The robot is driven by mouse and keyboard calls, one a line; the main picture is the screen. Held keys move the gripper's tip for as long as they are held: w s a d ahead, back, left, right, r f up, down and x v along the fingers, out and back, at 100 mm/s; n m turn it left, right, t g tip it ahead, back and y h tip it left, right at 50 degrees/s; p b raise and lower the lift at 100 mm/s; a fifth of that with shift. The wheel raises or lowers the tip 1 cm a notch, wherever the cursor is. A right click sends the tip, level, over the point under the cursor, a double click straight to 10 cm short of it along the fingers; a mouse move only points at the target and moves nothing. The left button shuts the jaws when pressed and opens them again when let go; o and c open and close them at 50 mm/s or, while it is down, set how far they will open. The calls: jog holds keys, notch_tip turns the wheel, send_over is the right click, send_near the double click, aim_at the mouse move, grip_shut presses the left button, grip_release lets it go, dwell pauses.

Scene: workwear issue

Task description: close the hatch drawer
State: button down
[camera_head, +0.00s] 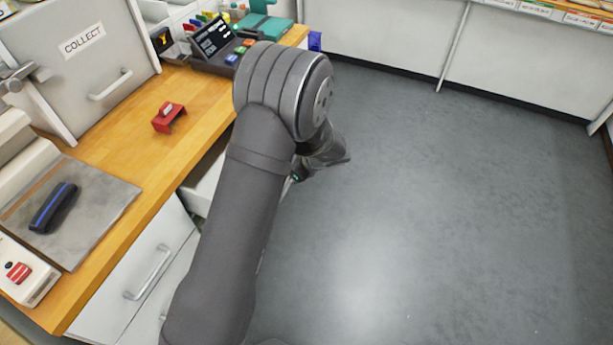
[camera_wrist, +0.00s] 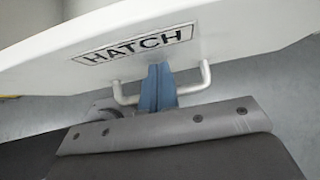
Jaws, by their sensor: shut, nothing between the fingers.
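The hatch drawer (camera_wrist: 225,35) has a white front with a black-edged HATCH label and a pale bar handle (camera_wrist: 205,80) in the wrist view. My gripper (camera_wrist: 158,88) has its blue fingers shut together in front of the drawer front, between the two ends of the handle. They hold nothing, and I cannot tell whether they touch the drawer. In the head view, a white drawer (camera_head: 203,182) stands out from under the wooden counter, mostly hidden behind my arm. My fingers are hidden there.
The wooden counter (camera_head: 125,150) bears a red item (camera_head: 168,117), a grey mat (camera_head: 105,205) with a dark blue object (camera_head: 53,207), and a dark device (camera_head: 220,50). A COLLECT panel (camera_head: 85,60) stands behind. Another closed drawer handle (camera_head: 148,272) is below. The grey floor (camera_head: 430,200) is clear at right.

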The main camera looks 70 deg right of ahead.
jog(key=w, duration=1.7)
jog(key=shift+w, duration=0.1)
jog(key=shift+w+r, duration=0.1)
jog(key=shift+w, duration=0.65)
jog(key=shift+s+d, duration=0.1)
jog(key=shift+s, duration=0.25)
jog(key=s, duration=0.3)
jog(key=shift+s, duration=0.2)
jog(key=v, duration=1)
jog(key=shift+s, duration=0.3)
